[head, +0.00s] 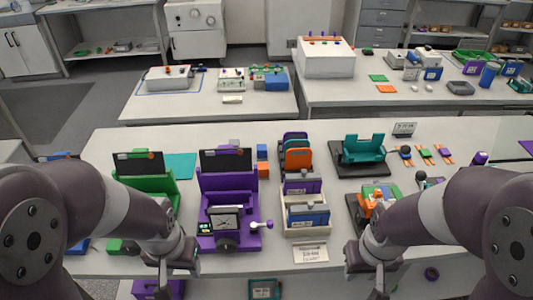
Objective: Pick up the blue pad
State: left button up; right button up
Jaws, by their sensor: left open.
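A blue, flat pad-like piece (308,217) stands upright in the front part of a cream tray (286,229) at the middle of the near table; I cannot tell for certain that it is the blue pad. A grey piece stands against it. My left gripper (180,272) is open and empty at the table's front edge, left of the tray and in front of the purple device. My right gripper (366,280) hangs at the front edge, right of the tray; its fingertips are partly cut off and its opening is unclear. Neither gripper touches the blue piece.
A purple device (215,183) with a dial stands left of the tray, a green one (150,185) beyond it. A rack with orange and purple pads (298,158) stands behind the tray. A small blue block (262,152) and a teal holder (364,149) stand further back.

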aim_at(262, 149)
jog(key=j+z, duration=0.15)
jog(key=z, duration=1.6)
jog(key=k+j, duration=0.3)
jog(key=j, duration=0.15)
jog(key=k+j+z, duration=0.1)
jog(key=k+j, duration=0.15)
jog(key=j, duration=0.2)
jog(key=k+j, duration=0.3)
jog(key=i+j, duration=0.15)
jog(key=i, duration=0.35)
jog(key=l+z, duration=0.05)
